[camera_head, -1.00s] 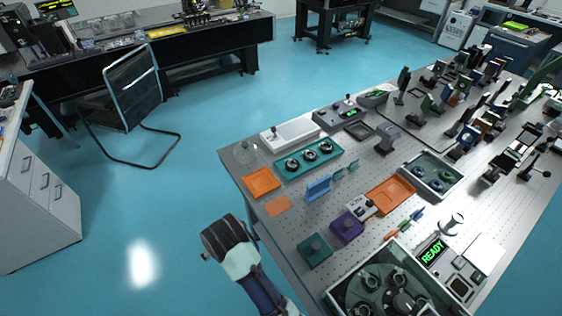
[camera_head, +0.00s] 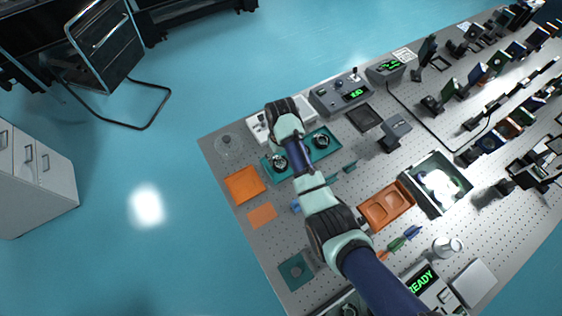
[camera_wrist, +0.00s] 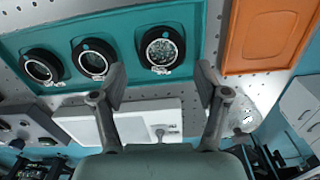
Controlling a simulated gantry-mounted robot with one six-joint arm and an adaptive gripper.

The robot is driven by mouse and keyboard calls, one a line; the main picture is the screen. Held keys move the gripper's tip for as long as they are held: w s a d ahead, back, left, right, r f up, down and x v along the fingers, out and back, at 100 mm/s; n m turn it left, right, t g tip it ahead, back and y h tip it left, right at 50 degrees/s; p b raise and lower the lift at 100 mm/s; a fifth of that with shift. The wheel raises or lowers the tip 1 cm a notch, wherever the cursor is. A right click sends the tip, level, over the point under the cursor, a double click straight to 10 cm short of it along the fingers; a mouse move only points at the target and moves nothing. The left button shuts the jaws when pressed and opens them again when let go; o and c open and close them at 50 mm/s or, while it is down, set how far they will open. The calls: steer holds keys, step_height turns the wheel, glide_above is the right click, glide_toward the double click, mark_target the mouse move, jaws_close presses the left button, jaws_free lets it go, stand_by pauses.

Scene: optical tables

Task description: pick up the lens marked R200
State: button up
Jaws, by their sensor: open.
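Three round black-rimmed lenses lie in a teal tray (camera_wrist: 202,12): a left one (camera_wrist: 41,66), a middle one (camera_wrist: 92,59) and a right one (camera_wrist: 161,48) in the wrist view. Each has a small pale label at its rim, too small to read, so I cannot tell which is R200. My gripper (camera_wrist: 160,82) is open and empty, its fingers apart, with the right lens showing just beyond the gap. In the head view two lenses (camera_head: 278,162) (camera_head: 321,141) show in the tray (camera_head: 333,150); my arm covers the area between them and hides my fingers.
An orange tray (camera_head: 243,185) lies beside the teal one. A white device (camera_wrist: 140,122) stands along its other side. A grey box with a green display (camera_head: 340,95) and a glass piece (camera_head: 229,146) stand near. The perforated table top (camera_head: 355,183) is partly clear.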

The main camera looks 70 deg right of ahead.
mark_target(281, 163)
step_height(281, 163, down, 5)
steer(key=shift+w+a+f+b, duration=0.1)
steer(key=shift+b, duration=0.55)
steer(key=c, duration=0.9)
step_height(281, 163, up, 20)
steer(key=p, duration=0.8)
steer(key=shift+p, duration=0.3)
steer(key=shift+c, duration=0.2)
